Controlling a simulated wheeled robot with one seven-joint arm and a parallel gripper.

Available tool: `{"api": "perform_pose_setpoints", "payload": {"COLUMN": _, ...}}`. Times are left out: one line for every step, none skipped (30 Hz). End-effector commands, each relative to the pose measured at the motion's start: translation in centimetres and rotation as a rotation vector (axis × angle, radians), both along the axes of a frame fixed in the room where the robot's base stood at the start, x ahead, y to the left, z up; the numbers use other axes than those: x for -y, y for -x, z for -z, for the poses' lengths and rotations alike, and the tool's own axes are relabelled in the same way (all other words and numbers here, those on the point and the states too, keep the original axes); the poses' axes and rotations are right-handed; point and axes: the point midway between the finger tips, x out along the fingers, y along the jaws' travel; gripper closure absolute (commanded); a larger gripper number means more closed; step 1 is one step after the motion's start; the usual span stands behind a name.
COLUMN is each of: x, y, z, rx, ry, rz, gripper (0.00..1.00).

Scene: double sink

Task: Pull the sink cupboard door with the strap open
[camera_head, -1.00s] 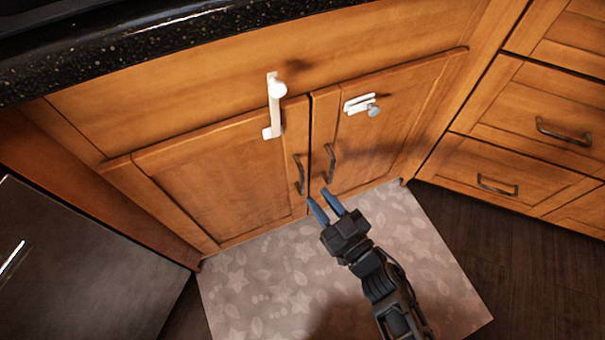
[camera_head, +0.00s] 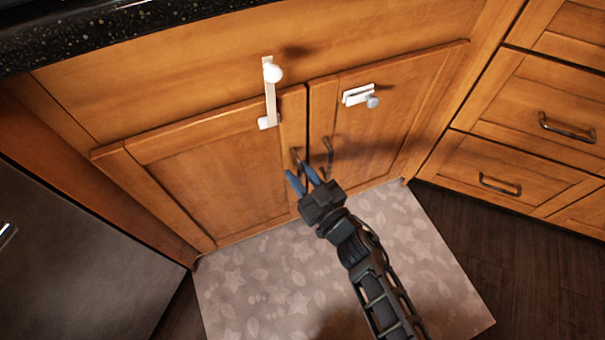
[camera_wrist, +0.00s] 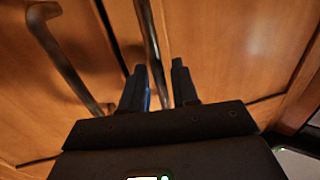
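The left cupboard door (camera_head: 215,180) is shut. A long white strap (camera_head: 269,92) runs from the panel above down onto its top edge, with a round white knob at its upper end. Its dark bar handle (camera_head: 296,158) is partly hidden by my fingers. My gripper (camera_head: 298,170) has its blue-tipped fingers apart at this handle. In the wrist view a bar handle (camera_wrist: 148,38) runs down between the spread fingers (camera_wrist: 158,75); contact cannot be told. The right door (camera_head: 375,125) is shut, with its own handle (camera_head: 328,158) and a short white latch (camera_head: 358,95).
A dark speckled countertop (camera_head: 110,30) overhangs the cupboard. A dark appliance front (camera_head: 75,260) stands at the left, and drawers with handles (camera_head: 500,185) at the right. A patterned mat (camera_head: 250,285) lies on the floor below the doors.

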Motion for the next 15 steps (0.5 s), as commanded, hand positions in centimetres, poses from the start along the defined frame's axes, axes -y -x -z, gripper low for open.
{"api": "perform_pose_setpoints", "payload": {"x": 0.01, "y": 0.01, "z": -0.02, "rx": 0.000, "ry": 0.000, "rz": 0.000, "gripper": 0.70}}
{"api": "perform_pose_setpoints", "payload": {"x": 0.01, "y": 0.01, "z": -0.02, "rx": 0.000, "ry": 0.000, "rz": 0.000, "gripper": 0.71}}
{"api": "perform_pose_setpoints", "payload": {"x": 0.01, "y": 0.01, "z": -0.02, "rx": 0.000, "ry": 0.000, "rz": 0.000, "gripper": 0.75}}
{"api": "perform_pose_setpoints", "payload": {"x": 0.02, "y": 0.01, "z": -0.02, "rx": 0.000, "ry": 0.000, "rz": 0.000, "gripper": 0.78}}
{"api": "perform_pose_setpoints", "payload": {"x": 0.01, "y": 0.02, "z": -0.02, "rx": 0.000, "ry": 0.000, "rz": 0.000, "gripper": 0.81}}
{"api": "perform_pose_setpoints", "payload": {"x": 0.03, "y": 0.02, "z": -0.02, "rx": 0.000, "ry": 0.000, "rz": 0.000, "gripper": 0.85}}
{"api": "perform_pose_setpoints", "payload": {"x": 0.03, "y": 0.02, "z": -0.02, "rx": 0.000, "ry": 0.000, "rz": 0.000, "gripper": 0.88}}
{"api": "perform_pose_setpoints", "payload": {"x": 0.03, "y": 0.01, "z": -0.02, "rx": 0.000, "ry": 0.000, "rz": 0.000, "gripper": 0.90}}
{"api": "perform_pose_setpoints", "payload": {"x": 0.04, "y": 0.00, "z": -0.02, "rx": 0.000, "ry": 0.000, "rz": 0.000, "gripper": 0.94}}
{"api": "perform_pose_setpoints", "payload": {"x": 0.04, "y": 0.01, "z": -0.02, "rx": 0.000, "ry": 0.000, "rz": 0.001, "gripper": 0.97}}
{"api": "perform_pose_setpoints", "payload": {"x": 0.04, "y": -0.01, "z": -0.02, "rx": 0.000, "ry": 0.000, "rz": 0.001, "gripper": 1.00}}
{"api": "perform_pose_setpoints", "payload": {"x": 0.05, "y": -0.01, "z": -0.03, "rx": 0.000, "ry": 0.000, "rz": 0.001, "gripper": 1.00}}
{"api": "perform_pose_setpoints", "payload": {"x": 0.05, "y": -0.01, "z": -0.03, "rx": 0.000, "ry": 0.000, "rz": 0.001, "gripper": 1.00}}
{"api": "perform_pose_setpoints", "payload": {"x": 0.05, "y": -0.02, "z": -0.03, "rx": 0.000, "ry": 0.000, "rz": 0.001, "gripper": 1.00}}
{"api": "perform_pose_setpoints", "payload": {"x": 0.05, "y": -0.03, "z": -0.04, "rx": 0.001, "ry": -0.001, "rz": 0.001, "gripper": 1.00}}
